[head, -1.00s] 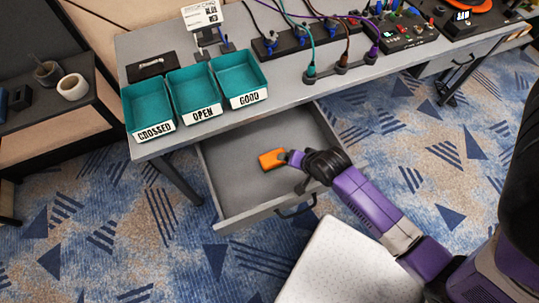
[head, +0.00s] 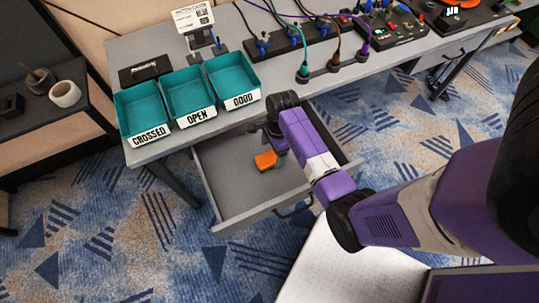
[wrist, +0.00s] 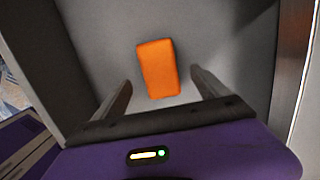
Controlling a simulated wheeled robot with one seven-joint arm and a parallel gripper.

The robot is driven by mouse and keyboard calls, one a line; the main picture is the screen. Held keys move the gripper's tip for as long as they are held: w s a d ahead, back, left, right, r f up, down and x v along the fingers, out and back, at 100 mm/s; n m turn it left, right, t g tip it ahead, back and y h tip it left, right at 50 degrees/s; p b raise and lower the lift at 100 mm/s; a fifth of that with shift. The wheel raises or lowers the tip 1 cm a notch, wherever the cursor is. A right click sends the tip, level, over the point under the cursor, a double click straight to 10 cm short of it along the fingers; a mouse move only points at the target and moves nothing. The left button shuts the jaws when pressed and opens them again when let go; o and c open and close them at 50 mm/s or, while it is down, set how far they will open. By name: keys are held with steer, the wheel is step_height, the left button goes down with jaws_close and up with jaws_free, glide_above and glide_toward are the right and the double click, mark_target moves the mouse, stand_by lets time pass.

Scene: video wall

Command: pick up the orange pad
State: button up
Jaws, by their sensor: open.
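The orange pad (head: 265,160) lies on the floor of the open grey drawer (head: 232,196). In the wrist view the orange pad (wrist: 158,69) is a rounded block, just beyond my fingertips and between their lines. My gripper (wrist: 160,88) is open and empty, its two fingers spread to either side of the pad's near end. In the head view my gripper (head: 273,143) is over the drawer beside the pad, and its fingers are mostly hidden by my wrist.
Three teal trays labelled CROSSED (head: 142,103), OPEN (head: 189,86) and GOOD (head: 234,70) stand on the grey bench above the drawer. Drawer walls surround the pad. Cables and a test panel (head: 395,27) are on the bench to the right.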

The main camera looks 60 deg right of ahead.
mark_target(270, 158)
steer(key=shift+w+a+f, duration=0.15)
steer(key=shift+a+f, duration=0.05)
steer(key=shift+f, duration=0.95)
steer(key=shift+w+a+f, duration=0.1)
steer(key=shift+a+f, duration=0.1)
steer(key=shift+f, duration=0.95)
steer(key=c, duration=1.5)
steer(key=shift+o, duration=0.2)
steer(key=shift+r, duration=0.15)
step_height(270, 158, up, 10)
steer(key=shift+f+p, duration=0.15)
steer(key=shift+p, duration=0.15)
